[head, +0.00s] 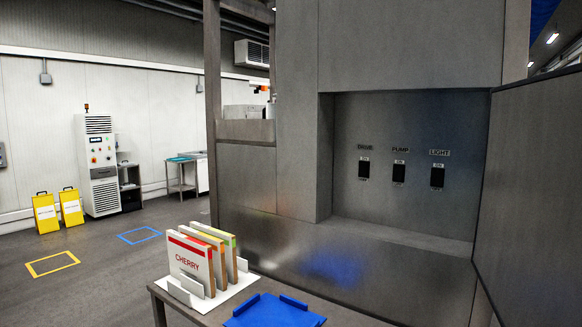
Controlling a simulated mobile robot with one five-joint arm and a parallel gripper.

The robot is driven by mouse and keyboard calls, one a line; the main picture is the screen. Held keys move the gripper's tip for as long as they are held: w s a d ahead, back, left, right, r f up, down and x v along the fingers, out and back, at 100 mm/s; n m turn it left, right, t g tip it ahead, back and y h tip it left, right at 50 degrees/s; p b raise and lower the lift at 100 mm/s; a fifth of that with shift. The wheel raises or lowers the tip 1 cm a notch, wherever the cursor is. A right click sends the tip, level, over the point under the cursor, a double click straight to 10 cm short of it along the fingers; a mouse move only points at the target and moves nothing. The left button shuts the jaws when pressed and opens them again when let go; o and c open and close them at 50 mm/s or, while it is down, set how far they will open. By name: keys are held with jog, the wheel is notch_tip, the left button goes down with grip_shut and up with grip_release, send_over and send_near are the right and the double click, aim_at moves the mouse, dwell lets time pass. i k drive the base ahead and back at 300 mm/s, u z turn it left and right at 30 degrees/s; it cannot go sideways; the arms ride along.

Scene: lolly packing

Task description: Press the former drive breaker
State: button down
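The breaker under the label DRIVE (364,170) is a small black switch on the back wall of a recessed grey metal panel (345,205). It is the leftmost of three in a row. The breaker under PUMP (399,173) is in the middle, and the breaker under LIGHT (437,178) is on the right. A small plate reading ON appears above each switch. Whether each switch is up or down is too small to tell. My gripper is not in view.
An open grey door (530,190) stands at the recess's right side. In front, a low table (195,316) holds a white rack (240,283) with upright cards, one reading CHERRY (188,262), and a blue tray (275,312). Open floor (110,280) lies to the left.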

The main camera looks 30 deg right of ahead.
aim_at(363, 166)
jog(key=u, duration=0.3)
jog(key=i, duration=0.65)
jog(key=u, duration=0.45)
jog(key=k, duration=0.75)
jog(key=u, duration=0.15)
jog(key=i, duration=0.75)
jog(key=z, duration=0.1)
